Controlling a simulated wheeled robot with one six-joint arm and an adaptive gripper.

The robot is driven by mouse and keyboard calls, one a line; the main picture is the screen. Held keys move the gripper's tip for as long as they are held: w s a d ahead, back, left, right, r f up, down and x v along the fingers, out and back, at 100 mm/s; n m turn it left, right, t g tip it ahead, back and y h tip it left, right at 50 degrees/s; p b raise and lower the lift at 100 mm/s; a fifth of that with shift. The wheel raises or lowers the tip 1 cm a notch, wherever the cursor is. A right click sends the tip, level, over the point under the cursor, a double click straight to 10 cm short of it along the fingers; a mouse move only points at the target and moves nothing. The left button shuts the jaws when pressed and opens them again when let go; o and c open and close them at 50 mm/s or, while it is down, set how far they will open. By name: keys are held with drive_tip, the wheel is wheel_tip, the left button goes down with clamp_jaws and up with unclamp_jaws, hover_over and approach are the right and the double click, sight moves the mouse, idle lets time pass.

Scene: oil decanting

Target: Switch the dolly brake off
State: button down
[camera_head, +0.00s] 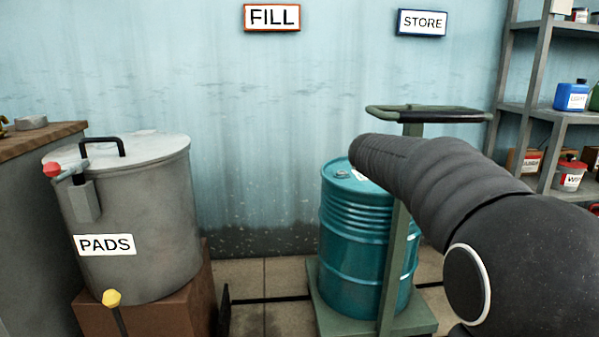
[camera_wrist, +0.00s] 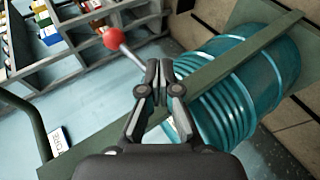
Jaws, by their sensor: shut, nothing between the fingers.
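The dolly (camera_head: 325,309) is green, with an upright post and a black-gripped handle (camera_head: 440,115). It carries a teal drum (camera_head: 350,250). A lever with a red ball knob (camera_wrist: 113,38) on a thin metal rod shows in the wrist view, beside the dolly post (camera_wrist: 225,75). I take it as the brake lever. My gripper (camera_wrist: 158,66) is shut and empty, its tips near the lower end of this rod; I cannot tell whether they touch it. In the head view my arm hides this lever, my gripper and part of the dolly.
A grey PADS bin (camera_head: 140,225) with another red-knobbed lever (camera_head: 52,169) stands on a brown block at left. A yellow knob (camera_head: 111,297) stands in front of it. A shelf rack (camera_head: 538,110) with containers is at right. FILL (camera_head: 272,17) and STORE (camera_head: 422,23) signs hang on the wall.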

drive_tip(key=s+a+f+m+g+y+p, duration=0.1)
drive_tip(key=s+a+f+y, duration=0.25)
drive_tip(key=s, duration=0.35)
drive_tip(key=s+a+f+y+p, duration=0.1)
drive_tip(key=s+a+f+y, duration=0.1)
drive_tip(key=s+a+f, duration=0.45)
drive_tip(key=s+a+r+m+y+p, duration=0.1)
drive_tip(key=s+a+r+y+p, duration=0.1)
drive_tip(key=s, duration=0.8)
drive_tip(key=s+a+r+m+t+y+p, duration=0.1)
drive_tip(key=s+a+r+y+p, duration=0.1)
drive_tip(key=s, duration=0.8)
drive_tip(key=shift+s+a+m+t+p, duration=0.2)
drive_tip(key=shift+a+m+t+p, duration=0.1)
drive_tip(key=shift+a+p, duration=0.45)
